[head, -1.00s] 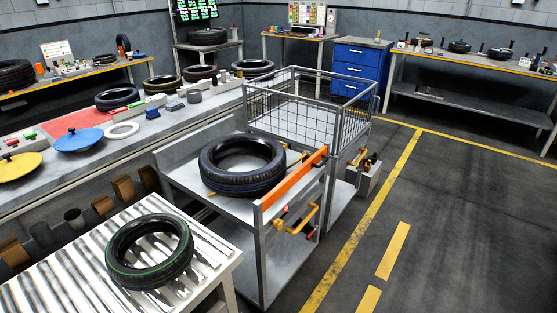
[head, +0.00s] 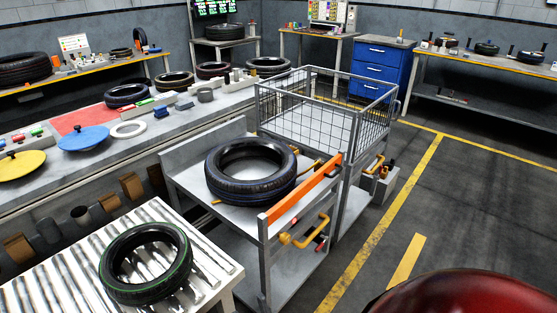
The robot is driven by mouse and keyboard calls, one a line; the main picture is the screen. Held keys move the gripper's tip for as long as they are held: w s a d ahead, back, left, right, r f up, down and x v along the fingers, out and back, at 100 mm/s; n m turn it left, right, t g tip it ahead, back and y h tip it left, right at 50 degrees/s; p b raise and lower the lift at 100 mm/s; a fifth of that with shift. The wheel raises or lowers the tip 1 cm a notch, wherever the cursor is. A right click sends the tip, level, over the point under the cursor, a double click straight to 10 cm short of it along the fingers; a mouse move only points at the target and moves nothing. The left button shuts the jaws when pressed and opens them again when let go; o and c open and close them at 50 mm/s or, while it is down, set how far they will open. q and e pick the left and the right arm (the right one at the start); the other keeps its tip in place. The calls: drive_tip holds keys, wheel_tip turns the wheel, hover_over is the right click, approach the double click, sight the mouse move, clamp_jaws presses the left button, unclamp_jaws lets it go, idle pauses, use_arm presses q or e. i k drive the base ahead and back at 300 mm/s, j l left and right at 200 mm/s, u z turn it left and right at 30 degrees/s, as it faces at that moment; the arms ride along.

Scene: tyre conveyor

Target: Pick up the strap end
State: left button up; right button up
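No strap end can be made out for certain. A black tyre (head: 251,171) lies flat on the top of a grey cart (head: 190,160). A thin yellow-orange strip (head: 311,169) shows beside the tyre on its far right side, and a small bit of similar colour shows at its left edge; I cannot tell whether these are strap. An orange bar (head: 304,188) runs along the cart's right side, with a yellow bent handle-like part (head: 306,236) below it. Neither of my grippers is in view.
A green-lined tyre (head: 146,263) lies on the roller conveyor (head: 215,265) at front left. A wire-mesh cage (head: 318,105) stands behind the cart. A glossy dark red rounded shape (head: 460,297) fills the bottom right corner. The floor at right is clear.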

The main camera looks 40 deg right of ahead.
sight(323, 162)
drive_tip(key=l+u, duration=0.25)
drive_tip(key=l, duration=0.45)
drive_tip(key=i+l+u, duration=0.1)
drive_tip(key=l+u, duration=0.15)
drive_tip(key=l, duration=0.5)
drive_tip(key=l+u, duration=0.2)
drive_tip(key=l, duration=0.5)
drive_tip(key=k+l+u, duration=0.25)
drive_tip(key=l, duration=0.45)
drive_tip(key=i+l, duration=0.05)
drive_tip(key=i, duration=0.05)
